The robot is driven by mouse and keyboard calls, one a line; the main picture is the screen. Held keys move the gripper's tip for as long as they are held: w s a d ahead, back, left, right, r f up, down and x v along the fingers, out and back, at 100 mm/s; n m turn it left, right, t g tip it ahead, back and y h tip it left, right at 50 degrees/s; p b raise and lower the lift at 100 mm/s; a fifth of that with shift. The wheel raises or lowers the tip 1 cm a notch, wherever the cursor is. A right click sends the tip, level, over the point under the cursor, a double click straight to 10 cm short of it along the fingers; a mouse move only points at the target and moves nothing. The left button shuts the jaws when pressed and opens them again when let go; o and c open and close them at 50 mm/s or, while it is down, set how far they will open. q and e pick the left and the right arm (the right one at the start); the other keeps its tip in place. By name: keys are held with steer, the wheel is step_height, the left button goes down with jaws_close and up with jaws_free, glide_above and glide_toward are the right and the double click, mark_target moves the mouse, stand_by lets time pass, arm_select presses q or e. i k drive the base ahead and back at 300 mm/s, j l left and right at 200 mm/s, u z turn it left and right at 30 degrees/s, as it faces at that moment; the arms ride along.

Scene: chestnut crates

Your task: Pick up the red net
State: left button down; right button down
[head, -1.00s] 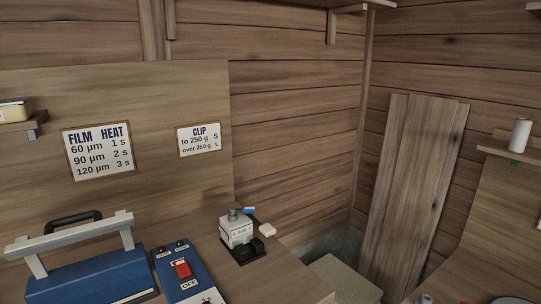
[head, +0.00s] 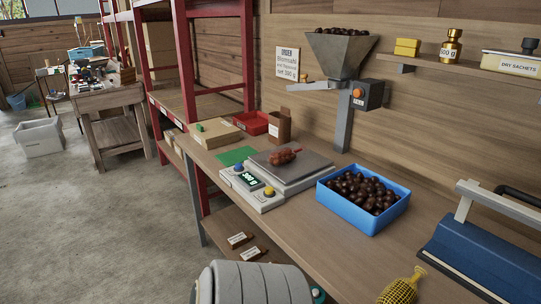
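The red net (head: 284,156) is a small filled bundle, reddish-brown. It lies on the grey plate of the scale (head: 311,172), near the plate's left part. The scale's lit display (head: 249,180) faces the front left. Neither of my grippers shows in the head view, and nothing is touching the red net.
A blue crate (head: 352,222) full of chestnuts stands right of the scale. A yellow net (head: 402,288) lies at the front edge of the picture. A blue sealer (head: 483,255) is at the right. A hopper (head: 342,52) stands behind. A green sheet (head: 236,156) lies left of the scale.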

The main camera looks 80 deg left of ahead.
mark_target(282, 157)
steer(key=u, duration=2.5)
